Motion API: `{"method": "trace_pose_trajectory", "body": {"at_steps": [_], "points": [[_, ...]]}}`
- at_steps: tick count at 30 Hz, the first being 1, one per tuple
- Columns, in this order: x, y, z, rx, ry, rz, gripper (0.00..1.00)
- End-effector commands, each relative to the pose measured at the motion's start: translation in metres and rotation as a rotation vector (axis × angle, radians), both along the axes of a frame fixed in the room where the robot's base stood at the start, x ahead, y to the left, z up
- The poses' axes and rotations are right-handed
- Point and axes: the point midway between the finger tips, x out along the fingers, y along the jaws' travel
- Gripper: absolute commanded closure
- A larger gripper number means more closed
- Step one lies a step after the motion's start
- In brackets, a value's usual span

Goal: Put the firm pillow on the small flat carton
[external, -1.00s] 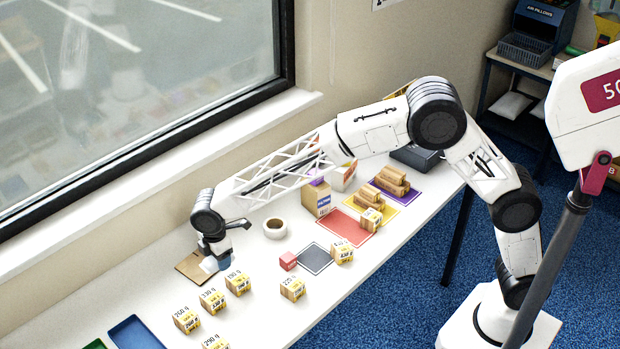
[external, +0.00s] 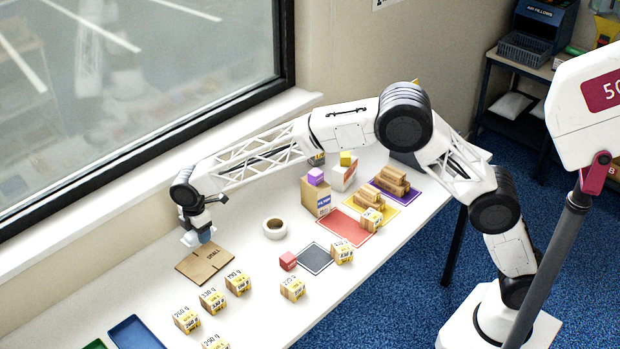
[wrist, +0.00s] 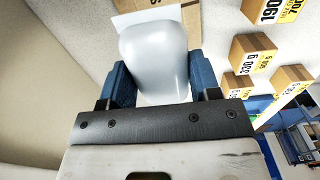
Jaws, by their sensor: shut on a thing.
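The small flat carton (external: 207,264) is a brown cardboard piece lying flat on the white table, with printed lettering on it. My gripper (external: 198,238) is above the carton's far edge in the external view. In the wrist view my gripper (wrist: 152,85) is shut on a pale, smooth, rounded pillow (wrist: 155,55) between its blue fingers. The pillow is small and partly hidden in the external view (external: 190,238). Part of the carton (wrist: 170,14) shows beyond the pillow in the wrist view. I cannot tell whether pillow and carton touch.
Several small weight-labelled boxes (external: 212,300) stand in front of the carton. A tape roll (external: 275,228), a red cube (external: 288,261) and a dark grey mat (external: 315,258) lie to the right. A blue tray (external: 135,333) is at the lower left. The window sill (external: 130,218) runs behind.

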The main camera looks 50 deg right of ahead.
Motion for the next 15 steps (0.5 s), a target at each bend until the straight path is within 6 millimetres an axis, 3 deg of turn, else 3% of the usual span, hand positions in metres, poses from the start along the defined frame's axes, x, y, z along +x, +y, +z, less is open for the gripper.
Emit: {"method": "trace_pose_trajectory", "body": {"at_steps": [8,15], "points": [[0.0,0.0,-0.013,-0.001,0.001,0.0,0.65],[-0.001,0.0,-0.045,-0.001,0.002,0.0,0.65]]}}
